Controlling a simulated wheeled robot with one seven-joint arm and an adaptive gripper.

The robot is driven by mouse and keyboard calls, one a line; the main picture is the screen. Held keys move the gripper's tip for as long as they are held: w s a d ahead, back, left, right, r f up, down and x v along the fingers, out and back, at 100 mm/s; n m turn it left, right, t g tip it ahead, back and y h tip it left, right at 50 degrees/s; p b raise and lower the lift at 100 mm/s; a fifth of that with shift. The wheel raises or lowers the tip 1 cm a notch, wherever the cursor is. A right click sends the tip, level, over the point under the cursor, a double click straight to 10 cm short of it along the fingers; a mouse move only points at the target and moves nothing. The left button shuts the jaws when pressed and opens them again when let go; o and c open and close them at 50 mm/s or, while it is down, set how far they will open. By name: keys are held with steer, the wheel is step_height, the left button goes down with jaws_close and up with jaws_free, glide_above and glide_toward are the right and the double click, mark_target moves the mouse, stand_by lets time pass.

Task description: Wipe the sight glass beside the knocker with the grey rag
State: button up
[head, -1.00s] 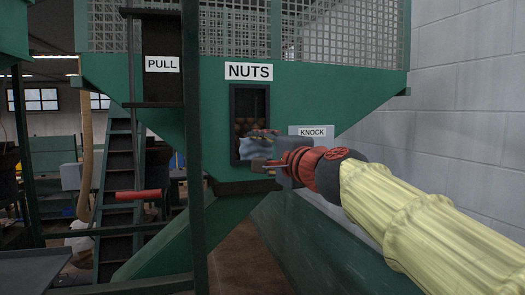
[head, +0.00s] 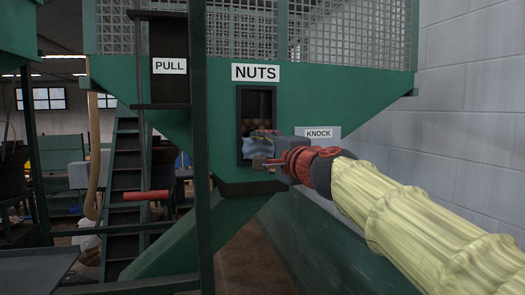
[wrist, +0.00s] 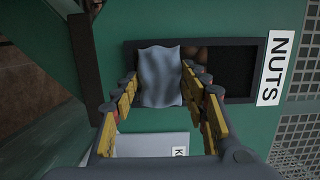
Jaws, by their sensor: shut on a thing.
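The sight glass (head: 257,103) is a dark-framed upright window under the NUTS sign, with round brown nuts showing behind it. In the wrist view the sight glass (wrist: 232,72) lies sideways. My gripper (head: 262,152) is shut on the grey rag (head: 258,145), at the lower part of the window. In the wrist view the rag (wrist: 160,77) hangs between the fingers of my gripper (wrist: 160,85) and covers one end of the window. I cannot tell whether the rag touches the glass. The KNOCK plate (head: 319,133) is to the right, partly behind my gripper; the knocker itself is not clearly seen.
The green hopper (head: 340,85) with mesh above fills the middle. A dark green post (head: 199,150) stands left of the window. A grey block wall (head: 475,120) closes the right side.

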steer(key=shift+x, duration=0.95)
stand_by(0.3)
steer(key=shift+w+d, duration=0.1)
steer(key=shift+d, duration=0.15)
steer(key=shift+w+d+b, duration=0.3)
steer(key=shift+d+b, duration=0.2)
steer(key=shift+d, duration=0.4)
steer(key=shift+w+d+b, duration=0.3)
steer(key=shift+d+b, duration=0.15)
steer(key=shift+d, duration=0.5)
steer(key=shift+a+r, duration=0.1)
steer(key=shift+s+a+p, duration=0.25)
steer(key=shift+s+a, duration=0.05)
steer(key=shift+a, duration=0.65)
steer(key=shift+s+a+p, duration=0.25)
steer(key=shift+s+a, duration=0.05)
steer(key=shift+a, duration=0.65)
steer(key=shift+s+d, duration=0.1)
steer(key=shift+a+b+v, duration=0.2)
steer(key=shift+b+v, duration=0.15)
steer(key=shift+v, duration=1.1)
steer(key=shift+a+b+v, duration=0.2)
steer(key=shift+b+v, duration=0.1)
steer(key=shift+v, duration=1.15)
steer(key=shift+s, duration=0.2)
